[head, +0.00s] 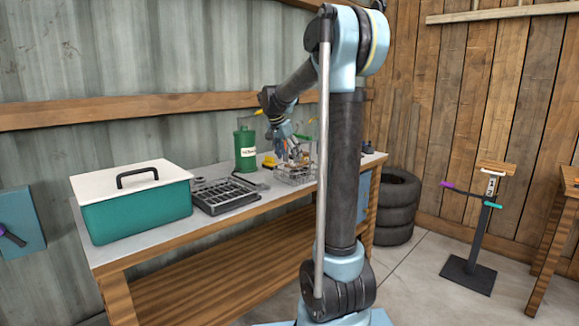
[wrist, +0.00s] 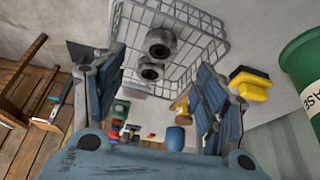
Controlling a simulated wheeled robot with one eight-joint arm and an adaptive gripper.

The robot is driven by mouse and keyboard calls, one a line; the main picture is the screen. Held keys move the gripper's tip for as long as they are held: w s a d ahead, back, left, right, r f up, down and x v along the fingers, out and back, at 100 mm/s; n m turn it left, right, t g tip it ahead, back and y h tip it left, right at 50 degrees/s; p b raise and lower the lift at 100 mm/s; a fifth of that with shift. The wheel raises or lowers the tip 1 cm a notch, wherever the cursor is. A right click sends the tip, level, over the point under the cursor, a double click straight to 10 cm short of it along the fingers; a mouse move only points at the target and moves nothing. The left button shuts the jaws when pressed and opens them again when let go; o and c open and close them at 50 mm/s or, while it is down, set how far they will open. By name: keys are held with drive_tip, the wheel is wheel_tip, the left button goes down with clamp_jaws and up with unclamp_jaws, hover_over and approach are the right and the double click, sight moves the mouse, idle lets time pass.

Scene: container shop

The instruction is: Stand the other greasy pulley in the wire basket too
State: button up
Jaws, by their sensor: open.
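The wire basket (head: 295,176) stands on the workbench below my gripper (head: 290,146). In the wrist view the basket (wrist: 216,48) fills the upper middle. Two dark grey, round greasy pulleys, one (wrist: 160,42) and the other (wrist: 150,70), show side by side within the basket's outline, their hollow ends facing the camera. Whether they touch each other or the mesh I cannot tell. My gripper (wrist: 160,68) is open, its blue fingers wide apart on either side of the pulleys, with nothing visibly held. In the head view the pulleys are too small to make out.
A green canister (head: 245,150) and a yellow item (head: 268,161) stand by the basket. A black slotted tray (head: 225,195) and a teal box with a white lid (head: 135,212) are to the left. Stacked tyres (head: 396,205) stand beyond the bench.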

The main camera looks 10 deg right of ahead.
drive_tip(key=s+d+f+n+y, duration=0.1)
drive_tip(key=s+d+f+n, duration=0.1)
drive_tip(key=s, duration=0.9)
drive_tip(key=s+d+f+n+y, duration=0.1)
drive_tip(key=s+f+n, duration=0.15)
drive_tip(key=s, duration=0.95)
drive_tip(key=s+a+f+n+y, duration=0.1)
drive_tip(key=s+f+n, duration=0.4)
drive_tip(key=s+f, duration=1.1)
drive_tip(key=s, duration=0.2)
drive_tip(key=shift+s+n+g+y, duration=0.35)
drive_tip(key=shift+s+g+y, duration=0.05)
